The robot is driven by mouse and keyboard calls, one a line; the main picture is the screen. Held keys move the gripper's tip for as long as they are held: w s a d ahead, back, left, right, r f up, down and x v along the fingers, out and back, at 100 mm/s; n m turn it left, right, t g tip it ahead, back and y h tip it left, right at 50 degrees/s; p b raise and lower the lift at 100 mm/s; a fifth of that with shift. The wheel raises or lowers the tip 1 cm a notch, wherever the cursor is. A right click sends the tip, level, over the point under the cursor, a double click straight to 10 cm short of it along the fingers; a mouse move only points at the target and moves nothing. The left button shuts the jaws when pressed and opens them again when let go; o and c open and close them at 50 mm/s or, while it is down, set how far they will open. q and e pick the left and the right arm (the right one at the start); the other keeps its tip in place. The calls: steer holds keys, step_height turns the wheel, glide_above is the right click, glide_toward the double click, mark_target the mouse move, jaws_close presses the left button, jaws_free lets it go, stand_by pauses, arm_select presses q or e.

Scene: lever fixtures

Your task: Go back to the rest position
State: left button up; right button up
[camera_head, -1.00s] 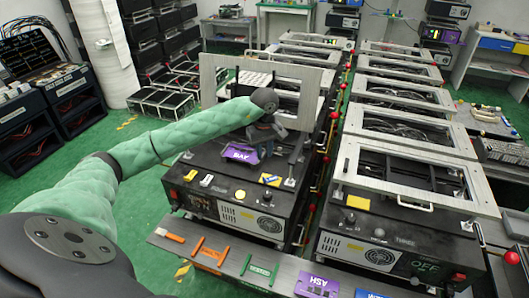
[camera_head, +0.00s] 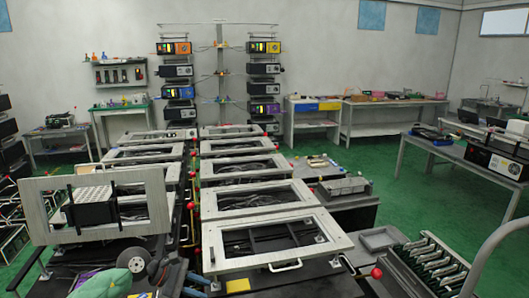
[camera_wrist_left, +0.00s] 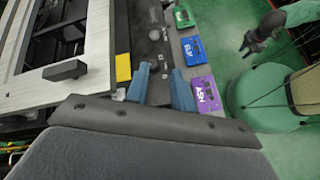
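In the left wrist view my left gripper (camera_wrist_left: 161,88) has its two blue fingers apart with nothing seen held between them. It is above the edge of a black machine and a grey strip with a purple tag (camera_wrist_left: 203,95), a blue tag (camera_wrist_left: 193,51) and a green tag (camera_wrist_left: 183,17).
Two rows of machines with metal frames run back, the nearest right frame (camera_head: 275,243) having a handle. A black box with a white top (camera_head: 95,207) stands at a left frame. A work table (camera_head: 440,148) is at the right. Green floor (camera_head: 390,185) is open between.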

arm_select(q)
steer(key=s+d+r+n+t+h, duration=0.3)
steer(key=d+r+n+t+h, duration=0.55)
steer(key=n, duration=0.75)
steer(key=s+a+f+n+t+y, duration=0.1)
steer(key=a+f+n+t+y, duration=0.4)
steer(key=n+y, duration=0.6)
steer(key=s+a+f+n+t+y, duration=0.25)
steer(key=a+n+y, duration=0.4)
steer(key=n, duration=0.75)
steer(key=s+a+f+n+g+y, duration=0.2)
steer(key=s+f+n+g+y, duration=0.25)
steer(key=s+f+n, duration=0.35)
steer(key=s+d+f+n+g+h, duration=0.1)
steer(key=s+f+n+g, duration=0.3)
steer(key=s, duration=0.5)
steer(key=s+d+f+n+g+h, duration=0.1)
steer(key=s+f+n+g+h, duration=0.1)
steer(key=s+f+g, duration=0.55)
steer(key=s+d+f, duration=0.2)
steer(key=f, duration=1.3)
steer(key=s+d+f, duration=0.3)
steer(key=f, duration=1.2)
steer(key=shift+g, duration=0.3)
